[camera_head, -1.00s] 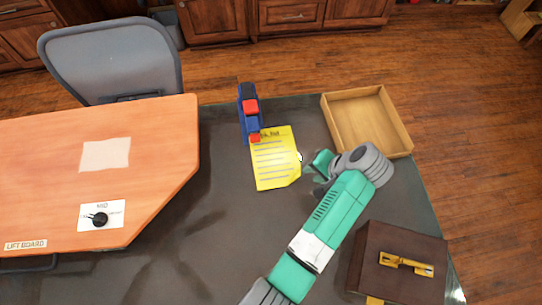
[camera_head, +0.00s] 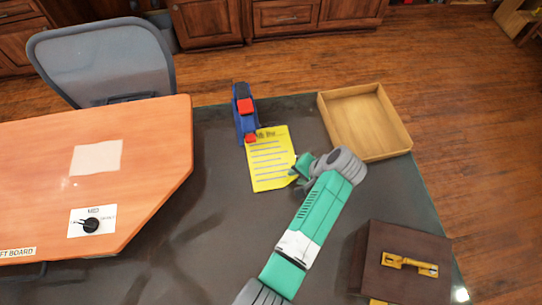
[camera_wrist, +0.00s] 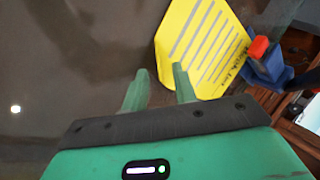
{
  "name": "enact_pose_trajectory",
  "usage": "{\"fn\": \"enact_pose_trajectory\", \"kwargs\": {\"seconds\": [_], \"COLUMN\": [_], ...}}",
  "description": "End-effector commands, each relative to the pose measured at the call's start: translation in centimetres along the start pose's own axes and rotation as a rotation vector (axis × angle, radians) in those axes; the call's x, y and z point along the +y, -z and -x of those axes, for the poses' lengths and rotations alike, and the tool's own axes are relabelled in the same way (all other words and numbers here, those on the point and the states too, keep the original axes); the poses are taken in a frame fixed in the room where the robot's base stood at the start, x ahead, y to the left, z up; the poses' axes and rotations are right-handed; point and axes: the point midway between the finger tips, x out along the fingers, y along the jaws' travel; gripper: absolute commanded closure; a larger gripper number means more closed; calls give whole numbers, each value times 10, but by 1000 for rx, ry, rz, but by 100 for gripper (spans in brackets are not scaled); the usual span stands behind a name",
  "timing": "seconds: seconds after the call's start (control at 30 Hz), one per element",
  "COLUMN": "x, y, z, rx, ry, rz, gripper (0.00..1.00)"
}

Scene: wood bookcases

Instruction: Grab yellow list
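The yellow list (camera_head: 268,165) is a yellow sheet with dark lines of writing, lying on the dark table near its far edge. It also shows in the wrist view (camera_wrist: 203,45). In the head view my arm reaches to the list's lower right corner, and the fingertips are partly hidden there.
A blue and red device (camera_head: 244,115) stands at the list's top edge. An open wooden tray (camera_head: 402,143) is at the right, and a brown box (camera_head: 385,283) with a yellow handle is nearer. An orange lift board (camera_head: 150,190) covers the left. Dark table between is clear.

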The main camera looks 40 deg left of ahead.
Motion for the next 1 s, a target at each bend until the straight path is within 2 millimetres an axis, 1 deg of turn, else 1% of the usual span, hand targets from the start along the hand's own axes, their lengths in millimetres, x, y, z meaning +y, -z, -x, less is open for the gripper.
{"fn": "enact_pose_trajectory", "kwargs": {"seconds": [0.03, 0.13, 0.17, 0.57, 0.67, 0.77, 0.8, 1.0], "x": [0, 0, 0, 0, -2, -9, 1, 36], "y": [0, 0, 0, 0, 0, 1, 0, 1], "z": [0, 0, 0, 1, 5, 16, 16, 35], "rx": [0, 0, 0, 0, 1, 2, 1, 2], "ry": [0, 0, 0, 0, 0, 0, 0, 0], "rz": [0, 0, 0, 0, 0, 1, -3, -3], "gripper": [78, 98, 100, 100, 100, 100, 100, 100]}}
